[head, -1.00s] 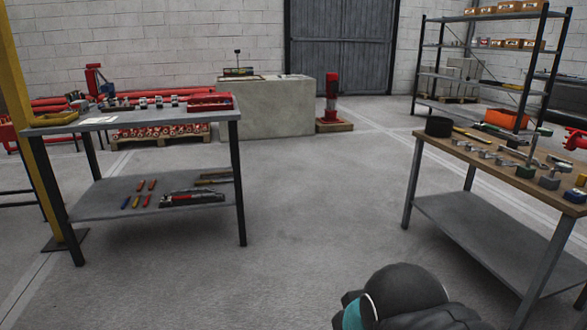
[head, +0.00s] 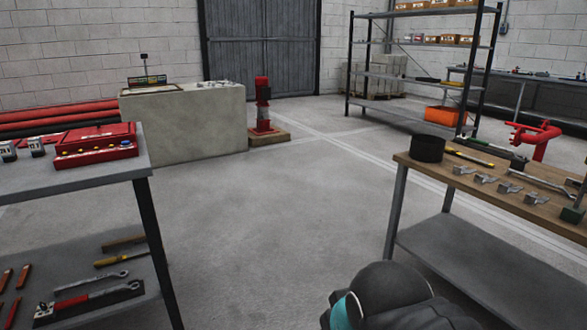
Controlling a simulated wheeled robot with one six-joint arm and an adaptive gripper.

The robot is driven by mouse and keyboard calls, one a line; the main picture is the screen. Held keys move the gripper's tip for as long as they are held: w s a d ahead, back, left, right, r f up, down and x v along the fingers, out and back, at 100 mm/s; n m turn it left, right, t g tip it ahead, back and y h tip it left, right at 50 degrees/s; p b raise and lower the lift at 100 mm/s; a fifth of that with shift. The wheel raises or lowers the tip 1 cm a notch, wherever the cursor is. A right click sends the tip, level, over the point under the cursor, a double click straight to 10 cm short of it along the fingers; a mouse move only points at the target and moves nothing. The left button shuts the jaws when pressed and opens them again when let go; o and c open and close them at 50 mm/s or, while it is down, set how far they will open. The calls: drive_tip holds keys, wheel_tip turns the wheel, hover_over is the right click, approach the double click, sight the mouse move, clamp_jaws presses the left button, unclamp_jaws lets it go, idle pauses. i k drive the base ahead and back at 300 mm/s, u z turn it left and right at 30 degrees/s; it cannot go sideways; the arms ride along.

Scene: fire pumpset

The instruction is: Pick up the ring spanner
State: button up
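A silver spanner (head: 541,181) lies on the wooden top of the right workbench (head: 440,166), near its far edge. Another silver spanner (head: 92,282) lies on the lower shelf of the left table, beside a red-handled tool (head: 90,301). Both are too small to tell which has ring ends. A dark rounded part of my arm with a teal band shows at the bottom, right of centre. My gripper is not in view.
Grey floor is open between the left table (head: 70,186) and the right workbench. A concrete block (head: 185,130) and a red pump (head: 263,103) on a wooden base stand ahead. A shelf rack (head: 410,83) and an orange bin (head: 445,116) stand at the back right.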

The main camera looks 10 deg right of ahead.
sight(571, 196)
drive_tip(key=z, duration=0.65)
drive_tip(key=i, duration=1.05)
drive_tip(key=z, duration=1)
